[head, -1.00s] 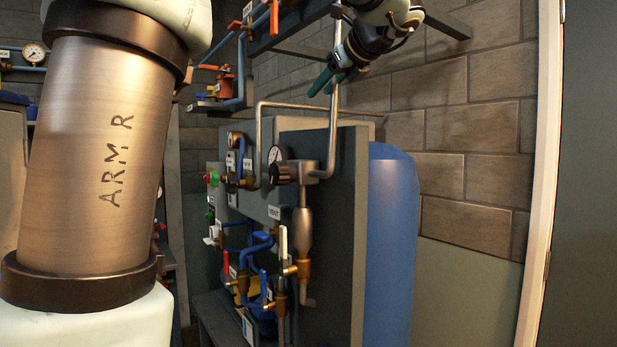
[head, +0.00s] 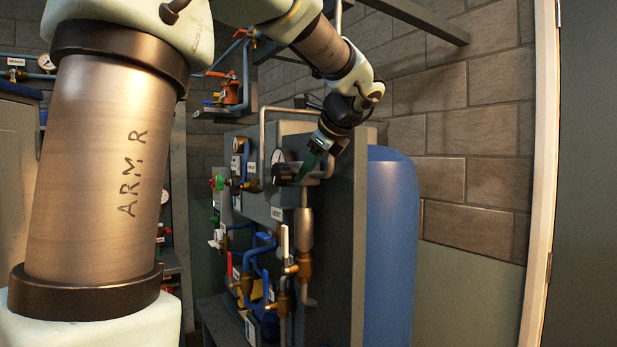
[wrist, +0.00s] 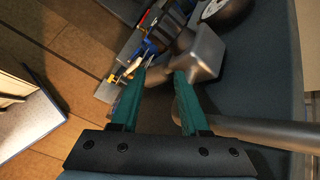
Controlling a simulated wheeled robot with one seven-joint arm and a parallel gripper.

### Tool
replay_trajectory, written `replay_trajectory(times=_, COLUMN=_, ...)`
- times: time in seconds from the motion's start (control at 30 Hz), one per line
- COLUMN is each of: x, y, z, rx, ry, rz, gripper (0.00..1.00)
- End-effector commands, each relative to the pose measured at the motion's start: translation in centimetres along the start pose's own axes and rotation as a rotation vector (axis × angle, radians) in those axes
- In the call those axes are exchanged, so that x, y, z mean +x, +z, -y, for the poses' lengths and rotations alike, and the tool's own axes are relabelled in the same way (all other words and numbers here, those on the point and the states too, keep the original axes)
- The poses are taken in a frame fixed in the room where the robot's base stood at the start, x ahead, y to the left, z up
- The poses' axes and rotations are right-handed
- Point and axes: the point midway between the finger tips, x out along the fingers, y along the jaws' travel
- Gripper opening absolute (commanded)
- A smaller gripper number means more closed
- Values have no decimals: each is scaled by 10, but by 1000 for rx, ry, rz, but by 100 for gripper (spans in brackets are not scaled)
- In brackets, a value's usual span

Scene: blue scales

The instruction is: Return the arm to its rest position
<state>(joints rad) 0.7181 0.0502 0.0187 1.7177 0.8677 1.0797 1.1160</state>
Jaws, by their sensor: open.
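My arm (head: 322,45) reaches from the upper left toward the pipe panel in the head view. My gripper (head: 303,172) points down and to the left in front of the panel's upper part, close to the dark gauge and grey pipe fitting. In the wrist view, the two green fingers of my gripper (wrist: 158,76) stand apart with no object held between them. A grey metal fitting (wrist: 203,55) lies just beyond the right finger; I cannot tell whether they touch.
The panel (head: 335,240) carries blue pipes, valves and gauges. A blue tank (head: 390,250) stands to its right. A shelf bracket (head: 415,18) juts out above. A brick wall (head: 480,110) and door frame (head: 540,170) are at the right. A grey pipe (wrist: 265,132) runs beside the fingers.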

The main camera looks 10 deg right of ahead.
Motion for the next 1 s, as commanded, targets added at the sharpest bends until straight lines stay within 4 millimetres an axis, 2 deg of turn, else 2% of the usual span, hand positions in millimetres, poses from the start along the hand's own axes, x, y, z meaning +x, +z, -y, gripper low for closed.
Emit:
replay_trajectory(times=0.17, x=8, y=-4, z=-8, rx=-30, ry=15, rz=-16, gripper=45)
replay_trajectory(times=0.53, x=10, y=-5, z=-9, rx=-36, ry=19, rz=-19, gripper=45)
replay_trajectory(times=0.67, x=27, y=-11, z=-28, rx=-103, ry=60, rz=-50, gripper=45)
replay_trajectory(times=0.77, x=57, y=-25, z=-66, rx=-255, ry=145, rz=-109, gripper=45)
replay_trajectory(times=0.87, x=91, y=-45, z=-124, rx=-511, ry=279, rz=-175, gripper=45)
replay_trajectory(times=0.9, x=103, y=-54, z=-150, rx=-636, ry=341, rz=-195, gripper=45)
replay_trajectory(times=0.97, x=118, y=-67, z=-190, rx=-835, ry=439, rz=-213, gripper=45)
replay_trajectory(times=1.0, x=125, y=-75, z=-216, rx=-974, ry=505, rz=-213, gripper=45)
